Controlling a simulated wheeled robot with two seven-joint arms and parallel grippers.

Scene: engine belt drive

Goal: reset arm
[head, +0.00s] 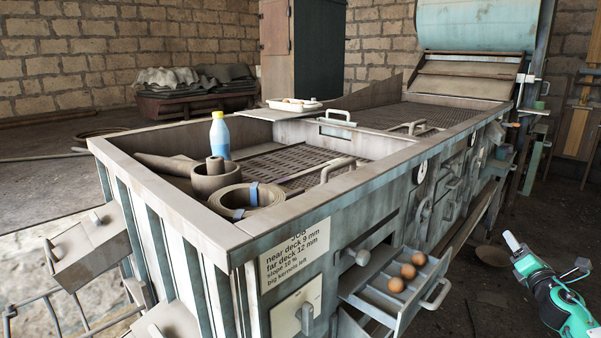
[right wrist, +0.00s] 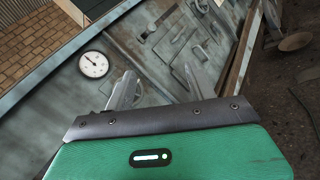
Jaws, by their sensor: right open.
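My right gripper (head: 546,254) is at the lower right of the head view, out to the right of the big machine's side and clear of the drawer. Its two pale fingers stand apart with nothing between them. In the right wrist view the gripper (right wrist: 159,82) also shows its fingers spread and empty, pointing toward the machine's side panel with a round dial (right wrist: 94,64). My left gripper is not in view.
The grey machine (head: 240,240) fills the middle. Its open drawer (head: 375,312) sticks out with three brown eggs (head: 408,272). A blue bottle (head: 219,138) and a rolled belt (head: 238,200) stand on top.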

